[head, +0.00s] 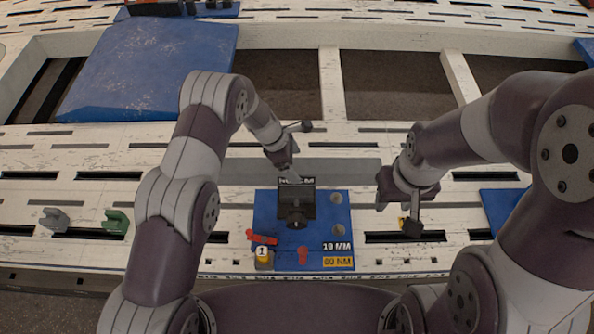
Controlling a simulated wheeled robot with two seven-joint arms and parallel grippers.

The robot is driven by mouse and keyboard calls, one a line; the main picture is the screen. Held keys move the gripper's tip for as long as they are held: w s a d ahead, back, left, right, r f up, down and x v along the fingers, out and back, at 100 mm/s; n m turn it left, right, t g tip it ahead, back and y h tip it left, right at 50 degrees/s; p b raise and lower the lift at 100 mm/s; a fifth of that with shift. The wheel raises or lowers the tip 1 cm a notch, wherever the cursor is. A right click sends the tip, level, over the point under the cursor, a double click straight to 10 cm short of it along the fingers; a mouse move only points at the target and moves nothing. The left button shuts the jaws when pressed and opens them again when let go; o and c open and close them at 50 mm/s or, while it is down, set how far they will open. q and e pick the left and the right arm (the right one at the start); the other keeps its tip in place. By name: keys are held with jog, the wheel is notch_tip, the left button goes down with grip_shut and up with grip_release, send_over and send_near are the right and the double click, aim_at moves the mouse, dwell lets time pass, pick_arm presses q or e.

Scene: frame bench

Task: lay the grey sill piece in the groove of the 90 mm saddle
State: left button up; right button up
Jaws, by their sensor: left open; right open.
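A long flat grey strip (345,172), which looks like the sill piece, lies on the white slatted bench behind the blue board, partly hidden by my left arm. My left gripper (291,173) is open above the strip's middle; its fingertips are hard to make out against a dark label. My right gripper (411,226) is open and empty, right of the blue board, with a small yellow thing partly hidden behind it. A small notched grey block (55,220) and a notched green block (117,221) stand at the far left. I cannot tell which thing is the 90 mm saddle.
The blue board (265,205) holds a black block (296,204), red pieces, a yellow round part (264,254) and labels. A large blue panel (150,65) lies at the back left. Another blue mat (502,208) is at right. Slots cut the bench; gaps open behind it.

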aim_at(297, 165)
pick_arm(q)
jog(key=x, duration=0.5)
jog(key=shift+w+a+f+p, duration=0.1)
jog(key=shift+w+f+p, duration=0.05)
jog(key=shift+w+p, duration=0.2)
grip_shut()
jog(key=shift+w, duration=0.1)
jog(key=shift+r, duration=0.3)
